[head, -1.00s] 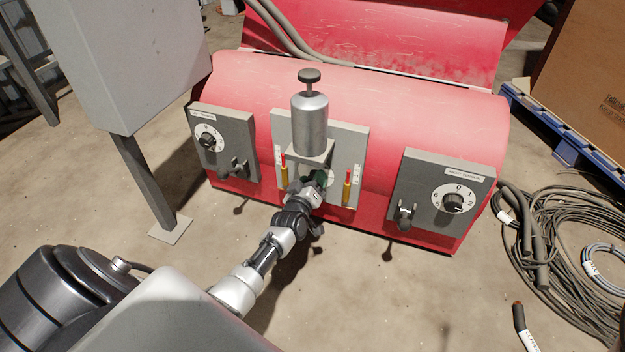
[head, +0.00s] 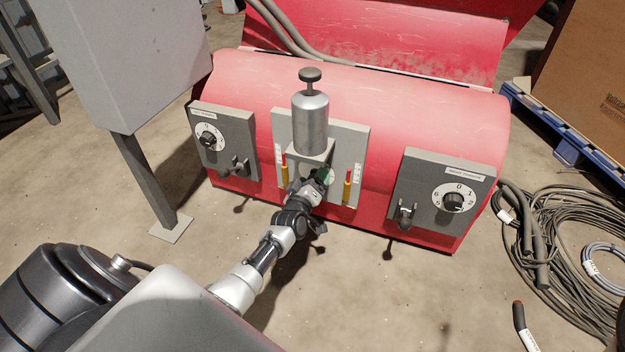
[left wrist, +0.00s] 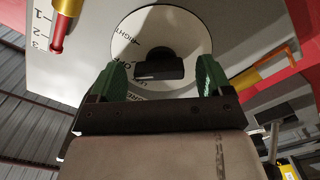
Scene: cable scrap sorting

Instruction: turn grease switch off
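The grease switch is a round white dial (left wrist: 178,30) with a black knob (left wrist: 160,70) at its centre, on the grey middle panel (head: 348,140) below a silver grease canister (head: 310,120). Dark lettering is on the dial, only partly legible. My left gripper (head: 323,175) is in front of the dial and hides most of it in the head view. In the left wrist view its green-padded fingers (left wrist: 160,78) stand apart on either side of the knob, with a gap visible on each side. The knob's bar lies crosswise in that view. My right gripper is not in view.
Red-and-yellow level indicators (head: 347,186) flank the switch closely. Grey side panels with numbered dials sit left (head: 222,140) and right (head: 447,190) on the red machine (head: 420,110). A grey box on a post (head: 130,60) stands left. Coiled cables (head: 570,270) lie right.

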